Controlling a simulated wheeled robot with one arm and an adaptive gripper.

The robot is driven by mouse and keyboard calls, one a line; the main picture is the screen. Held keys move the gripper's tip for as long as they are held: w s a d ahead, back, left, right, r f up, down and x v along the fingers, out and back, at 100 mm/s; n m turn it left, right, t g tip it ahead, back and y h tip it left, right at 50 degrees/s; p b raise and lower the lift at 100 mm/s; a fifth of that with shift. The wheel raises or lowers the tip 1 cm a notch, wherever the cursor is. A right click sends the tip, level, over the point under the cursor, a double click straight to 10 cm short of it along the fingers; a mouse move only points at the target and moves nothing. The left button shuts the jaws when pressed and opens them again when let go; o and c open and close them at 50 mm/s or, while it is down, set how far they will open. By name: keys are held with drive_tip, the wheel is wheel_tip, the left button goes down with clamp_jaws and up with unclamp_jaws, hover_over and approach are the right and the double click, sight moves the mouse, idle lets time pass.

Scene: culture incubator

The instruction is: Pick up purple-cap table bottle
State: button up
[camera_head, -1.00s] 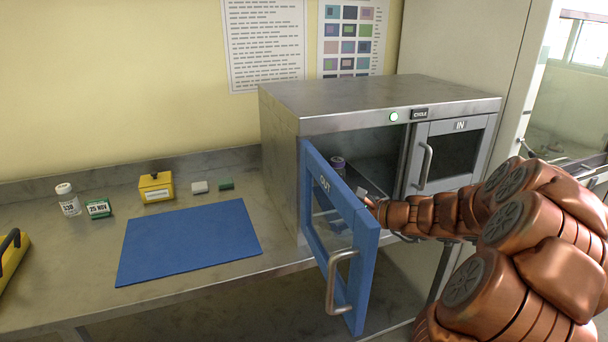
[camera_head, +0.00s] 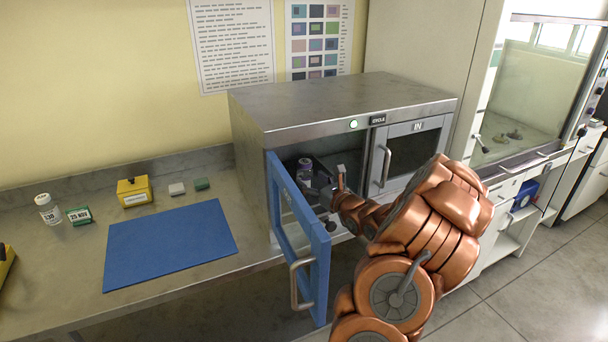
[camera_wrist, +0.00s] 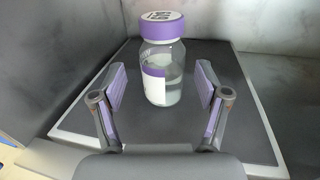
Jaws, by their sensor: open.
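The purple-cap bottle (camera_wrist: 162,75) stands upright inside the incubator's open left compartment. It is clear glass with a white label and holds clear liquid. In the head view the bottle (camera_head: 305,168) shows small, just behind the opening. My gripper (camera_wrist: 160,95) is open, with one finger on each side of the bottle's body and a visible gap on both sides. In the head view my gripper (camera_head: 330,185) reaches in through the doorway. The blue OUT door (camera_head: 318,262) stands open to the left of my arm.
The incubator (camera_head: 335,100) has a shut IN door (camera_head: 412,150) right of the opening. A blue mat (camera_head: 170,242), a white bottle (camera_head: 47,208), a green date block (camera_head: 79,215) and a yellow box (camera_head: 133,191) are on the counter at left.

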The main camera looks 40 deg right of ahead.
sight(301, 173)
drive_tip(key=shift+w+d+f+p, duration=0.2)
drive_tip(key=shift+w+p, duration=0.2)
drive_tip(key=shift+w, duration=0.6)
drive_tip(key=shift+w+d+f+p, duration=0.15)
drive_tip(key=shift+w+p, duration=0.3)
drive_tip(key=shift+w, duration=0.55)
drive_tip(key=shift+w+d+f+p, duration=0.1)
drive_tip(key=shift+w+d+p, duration=0.25)
drive_tip(key=shift+w, duration=0.65)
drive_tip(key=shift+a, duration=0.1)
drive_tip(key=shift+c, duration=0.4)
clamp_jaws()
drive_tip(key=shift+r, duration=0.1)
drive_tip(key=shift+r, duration=0.15)
